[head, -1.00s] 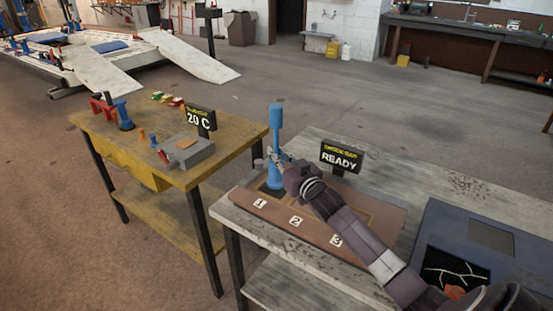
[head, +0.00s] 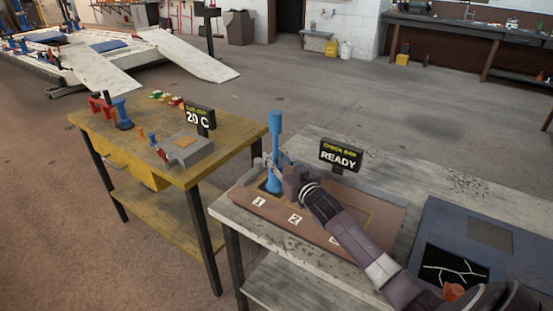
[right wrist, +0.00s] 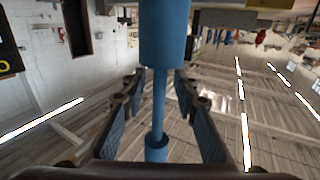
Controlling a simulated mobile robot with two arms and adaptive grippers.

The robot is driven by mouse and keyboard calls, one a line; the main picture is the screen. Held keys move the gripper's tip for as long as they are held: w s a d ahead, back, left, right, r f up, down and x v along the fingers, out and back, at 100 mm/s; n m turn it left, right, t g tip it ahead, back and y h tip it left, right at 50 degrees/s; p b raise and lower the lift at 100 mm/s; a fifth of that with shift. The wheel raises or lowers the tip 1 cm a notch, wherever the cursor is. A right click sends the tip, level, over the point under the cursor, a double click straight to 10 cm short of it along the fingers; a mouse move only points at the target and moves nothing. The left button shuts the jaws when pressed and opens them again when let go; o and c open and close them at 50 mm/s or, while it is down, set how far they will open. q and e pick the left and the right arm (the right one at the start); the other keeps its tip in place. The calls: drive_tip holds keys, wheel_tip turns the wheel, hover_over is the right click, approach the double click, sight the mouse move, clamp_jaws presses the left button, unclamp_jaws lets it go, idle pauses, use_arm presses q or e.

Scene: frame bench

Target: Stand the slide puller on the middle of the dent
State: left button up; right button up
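The blue slide puller (head: 275,123) stands upright on the brown board (head: 325,235), just behind label 1. My right gripper (head: 279,168) is at its thin shaft, above the wide lower part. In the right wrist view the shaft (right wrist: 159,105) passes between the two fingers (right wrist: 159,118). They are spread with a gap on each side. A dark blue panel (head: 435,220) lies at the right, with a black patch of pale crack-like lines (head: 452,272) on it. I cannot tell which mark is the dent. My left gripper is not in view.
A READY sign (head: 341,155) stands behind the board on the grey bench (head: 455,180). A yellow table (head: 95,125) at the left holds a grey box (head: 188,150), a 20 C sign (head: 199,118) and small tools. The bench behind the panel is clear.

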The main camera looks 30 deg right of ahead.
drive_tip(key=shift+r, duration=0.2)
drive_tip(key=shift+s+f, duration=0.15)
drive_tip(key=shift+s, duration=0.15)
drive_tip(key=s+a, duration=0.1)
drive_tip(key=s, duration=1)
drive_tip(key=shift+s+b, duration=0.2)
drive_tip(key=shift+b, duration=0.25)
